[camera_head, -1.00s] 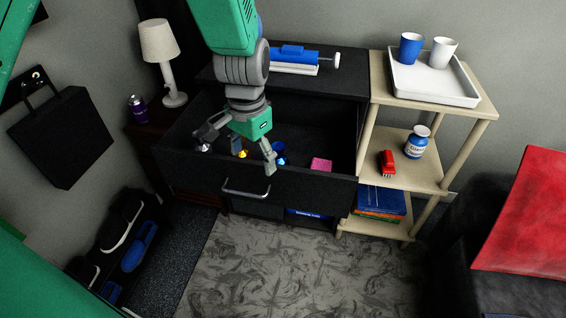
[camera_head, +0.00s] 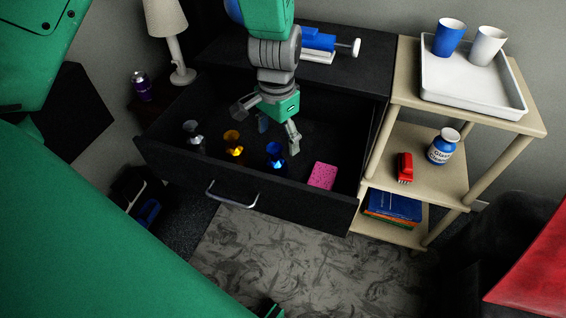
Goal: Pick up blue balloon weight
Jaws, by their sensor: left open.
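The blue balloon weight (camera_head: 275,156) stands in the open black drawer (camera_head: 250,185), between a gold weight and a pink block. My left gripper (camera_head: 277,132) hangs down over the drawer from above, just behind the blue weight in the picture. Its fingers are spread and hold nothing. One fingertip is close to the blue weight's right side; I cannot tell whether they touch. My right gripper is not in view.
In the drawer are a gold weight (camera_head: 234,147), a silver weight (camera_head: 194,138) and a pink block (camera_head: 322,176). A wooden shelf (camera_head: 455,185) with a white tray (camera_head: 475,85) stands right. A lamp (camera_head: 175,40) stands at the back left. The floor in front is clear.

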